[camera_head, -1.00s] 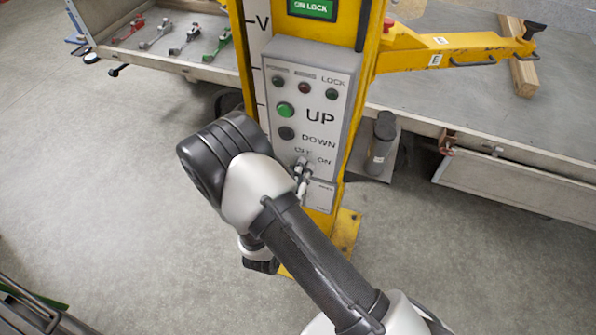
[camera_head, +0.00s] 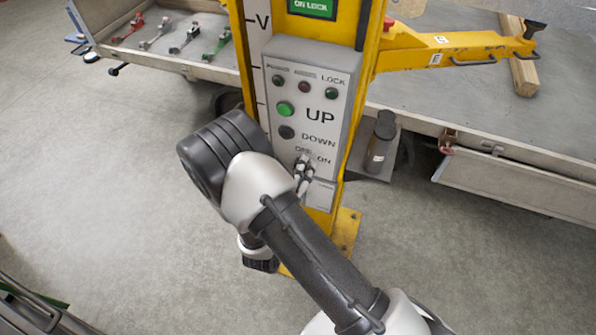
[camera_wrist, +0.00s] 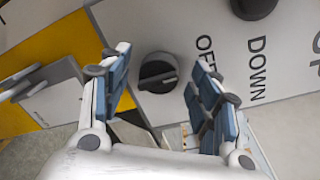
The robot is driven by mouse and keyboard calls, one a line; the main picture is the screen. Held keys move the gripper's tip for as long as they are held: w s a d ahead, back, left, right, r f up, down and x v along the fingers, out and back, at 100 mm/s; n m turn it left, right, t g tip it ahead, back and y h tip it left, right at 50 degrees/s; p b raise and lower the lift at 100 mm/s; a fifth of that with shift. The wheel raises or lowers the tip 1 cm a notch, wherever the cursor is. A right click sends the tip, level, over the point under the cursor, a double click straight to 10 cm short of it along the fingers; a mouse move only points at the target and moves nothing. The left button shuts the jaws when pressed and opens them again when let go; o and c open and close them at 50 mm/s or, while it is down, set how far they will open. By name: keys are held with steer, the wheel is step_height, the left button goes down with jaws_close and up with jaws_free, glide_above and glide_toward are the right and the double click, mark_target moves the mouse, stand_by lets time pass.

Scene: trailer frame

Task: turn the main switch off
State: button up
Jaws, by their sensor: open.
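The main switch, a round black rotary knob (camera_wrist: 157,73), sits on the grey control panel (camera_head: 345,92) by the OFF and ON labels. In the wrist view it lies between and beyond the two blue-padded fingers of my gripper (camera_wrist: 160,85). The fingers are spread wide on either side of it, and I see no contact. The knob's raised bar runs nearly across the picture, tilted slightly. In the head view my gripper (camera_head: 304,172) is small in front of the panel's lower part, and it hides the knob.
Above the switch are the black DOWN button (camera_head: 286,132) and green UP button (camera_head: 285,109). The panel is on a yellow post (camera_head: 369,70). A dark cylinder (camera_head: 380,143) stands to the right. A trailer bed (camera_head: 455,95) extends behind.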

steer(key=shift+s, duration=0.1)
steer(key=v, duration=1.1)
steer(key=shift+s, duration=0.4)
steer(key=shift+a, duration=0.15)
